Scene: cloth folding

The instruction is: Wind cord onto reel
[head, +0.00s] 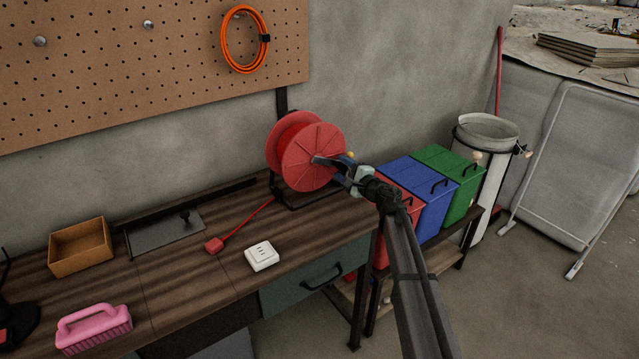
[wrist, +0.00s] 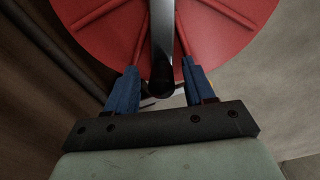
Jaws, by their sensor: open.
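The red reel (head: 305,152) stands upright on a dark stand (head: 300,194) at the bench's back right. A thin red cord (head: 246,223) runs from it across the bench to a small red plug (head: 214,244). A grey crank arm (wrist: 162,30) crosses the reel's face (wrist: 100,22) in the wrist view and ends in a dark round part (wrist: 160,79). My gripper (head: 346,163) is at the reel's right side. In the wrist view its blue fingers (wrist: 162,88) are apart, one on each side of the crank's end. I cannot tell if they touch it.
A white socket box (head: 262,256), a pink brush (head: 93,329) and a wooden box (head: 80,247) sit on the bench. Red, blue (head: 419,185) and green (head: 452,180) bins stand to the right. An orange cord coil (head: 244,40) hangs on the pegboard.

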